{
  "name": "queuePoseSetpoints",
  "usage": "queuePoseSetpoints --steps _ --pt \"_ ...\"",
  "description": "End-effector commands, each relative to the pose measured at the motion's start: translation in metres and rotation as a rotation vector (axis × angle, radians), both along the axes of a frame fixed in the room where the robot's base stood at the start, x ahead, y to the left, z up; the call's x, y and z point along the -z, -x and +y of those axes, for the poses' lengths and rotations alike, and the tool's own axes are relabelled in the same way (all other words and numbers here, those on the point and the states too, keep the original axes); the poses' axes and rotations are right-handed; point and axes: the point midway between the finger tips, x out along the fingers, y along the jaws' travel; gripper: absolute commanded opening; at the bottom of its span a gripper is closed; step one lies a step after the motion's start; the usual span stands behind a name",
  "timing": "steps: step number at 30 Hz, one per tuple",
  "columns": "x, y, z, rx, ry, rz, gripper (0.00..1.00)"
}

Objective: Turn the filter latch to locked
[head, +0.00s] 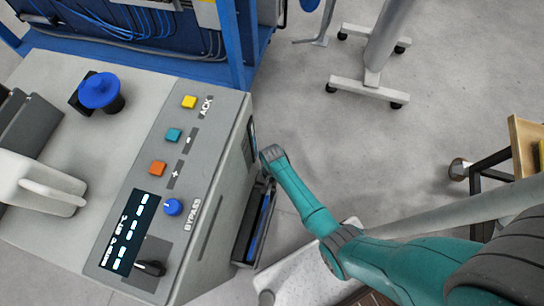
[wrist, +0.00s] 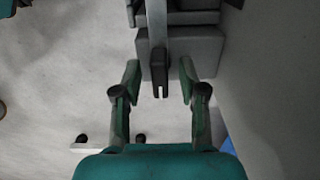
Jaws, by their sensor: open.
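In the wrist view, a narrow grey bar with a dark, notched end (wrist: 160,75), which looks like the filter latch, hangs down in front of a grey block. My gripper (wrist: 160,67) is open, with one green-and-dark finger on each side of the bar's end. Gaps show between both fingers and the bar, and nothing is held. In the head view my teal arm reaches to the side of the grey machine (head: 215,100). I cannot make out the latch or my fingertips there, and the lock position cannot be read.
The machine's top has a blue knob (head: 172,207), coloured buttons, a display (head: 125,232) and a dark lever (head: 150,268). A dark open tray (head: 255,225) with a blue strip sits against its side. A blue rack (head: 232,45) stands behind.

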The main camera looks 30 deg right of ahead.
Motion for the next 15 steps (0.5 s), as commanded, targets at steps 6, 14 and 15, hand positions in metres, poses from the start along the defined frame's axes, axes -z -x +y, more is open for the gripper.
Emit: queuePoseSetpoints --steps 6,14,15 --pt "-0.020 -0.001 0.000 0.000 -0.001 -0.004 0.42" --pt "-0.069 -0.001 0.000 0.000 0.000 -0.004 0.42" --pt "-0.076 -0.001 0.000 0.000 -0.001 -0.004 0.42"
